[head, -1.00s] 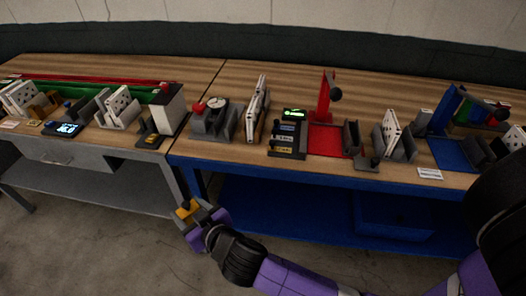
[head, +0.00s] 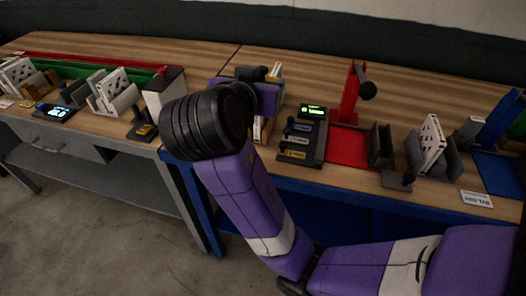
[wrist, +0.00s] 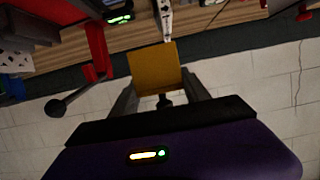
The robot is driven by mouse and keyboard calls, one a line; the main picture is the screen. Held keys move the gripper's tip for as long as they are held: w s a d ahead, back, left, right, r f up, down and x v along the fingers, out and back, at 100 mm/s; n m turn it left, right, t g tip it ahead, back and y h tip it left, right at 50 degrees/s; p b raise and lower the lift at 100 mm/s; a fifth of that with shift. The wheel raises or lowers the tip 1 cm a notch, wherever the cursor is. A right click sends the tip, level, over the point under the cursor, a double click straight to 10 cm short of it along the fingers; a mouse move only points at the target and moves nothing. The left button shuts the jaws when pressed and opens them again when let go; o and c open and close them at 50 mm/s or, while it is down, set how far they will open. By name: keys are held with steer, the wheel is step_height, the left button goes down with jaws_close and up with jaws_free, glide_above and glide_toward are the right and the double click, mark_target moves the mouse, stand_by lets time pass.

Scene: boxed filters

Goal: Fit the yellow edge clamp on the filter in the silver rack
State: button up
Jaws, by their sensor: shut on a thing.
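The yellow edge clamp (wrist: 154,68) is a flat block held between my gripper's fingers (wrist: 160,98) in the wrist view. My gripper (head: 262,76) is shut on it and is raised over the right-hand table in the head view, mostly hidden by my arm. A thin white filter (wrist: 166,18) with dark holes lies just beyond the clamp's edge; whether they touch I cannot tell. Its top (head: 277,70) shows beside my gripper in the head view. The rack around this filter is hidden behind my arm, so its colour cannot be told.
A dark unit with a green display (head: 312,112) stands right of my gripper. Beyond it are a red stand (head: 350,95) with a black knob and a grey rack (head: 446,166) holding another white filter (head: 432,140). A white-sided box (head: 165,88) stands on the left table.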

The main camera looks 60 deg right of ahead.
step_height(320, 180, down, 18)
steer(key=shift+r+b, duration=0.1)
steer(key=shift+b, duration=0.65)
steer(key=o, duration=1.6)
steer(key=shift+c, duration=0.2)
